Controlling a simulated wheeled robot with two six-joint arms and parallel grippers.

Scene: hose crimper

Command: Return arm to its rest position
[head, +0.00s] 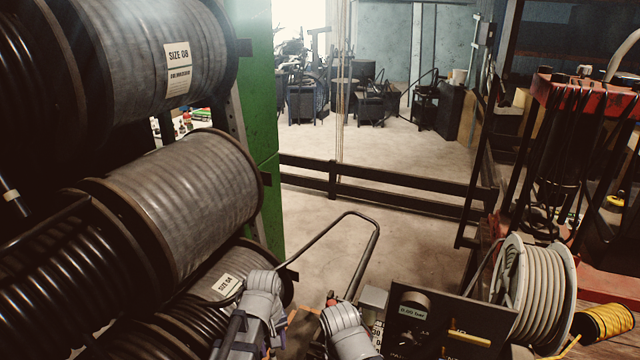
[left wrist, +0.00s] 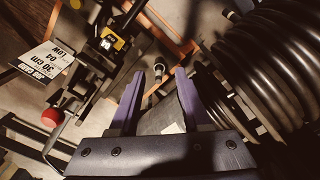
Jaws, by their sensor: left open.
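My left gripper (left wrist: 158,85) is open, with its two purple fingers apart in the left wrist view. Nothing is held between the fingers. Behind the gap show a dark rod end and an orange frame bar. In the head view my left arm is low at the bottom middle, in front of the lower hose reels, and its fingers are mostly hidden. A second grey arm link of mine is to its right; no right gripper fingers show.
Large hose reels (head: 195,195) fill the left side, close to my left arm. Black coiled hose (left wrist: 265,65) is right of the gripper. A red knob (left wrist: 52,117) and a printed sign (left wrist: 45,63) are left. A white hose reel (head: 540,285) stands right. Open floor (head: 420,250) lies beyond.

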